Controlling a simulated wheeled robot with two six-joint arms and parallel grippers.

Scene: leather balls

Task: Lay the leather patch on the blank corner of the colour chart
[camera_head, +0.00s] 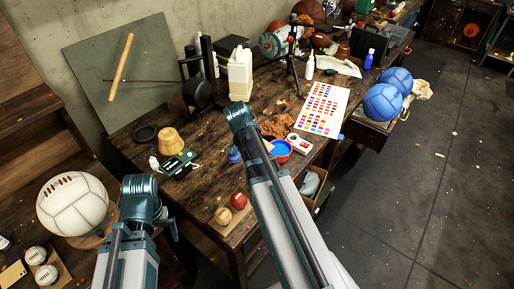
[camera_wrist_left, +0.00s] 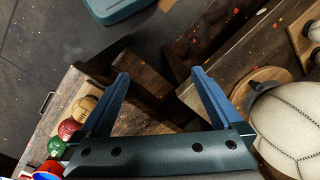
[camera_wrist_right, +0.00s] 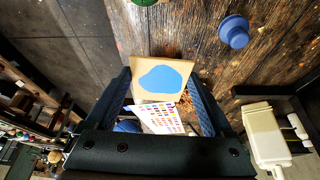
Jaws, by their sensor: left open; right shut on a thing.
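The leather patch (camera_wrist_right: 141,69) is a tan square with a large blue blob on its face. My right gripper (camera_wrist_right: 160,92) is shut on it, with a finger at each side edge. The patch is not visible in the head view, where my right arm hides that gripper. The white colour chart (camera_head: 324,107), with rows of coloured spots, lies at the table's right side. It also shows beyond the patch in the right wrist view (camera_wrist_right: 161,119), partly covered. I cannot make out its blank corner clearly. My left gripper (camera_wrist_left: 160,72) is open and empty, left of the table.
A red-rimmed pot of blue paint (camera_head: 281,149), a red-and-white device (camera_head: 299,143) and brown scraps (camera_head: 277,127) lie near the chart. Blue balls (camera_head: 382,102) sit right of the chart. A white ball (camera_head: 72,204) is beside my left arm.

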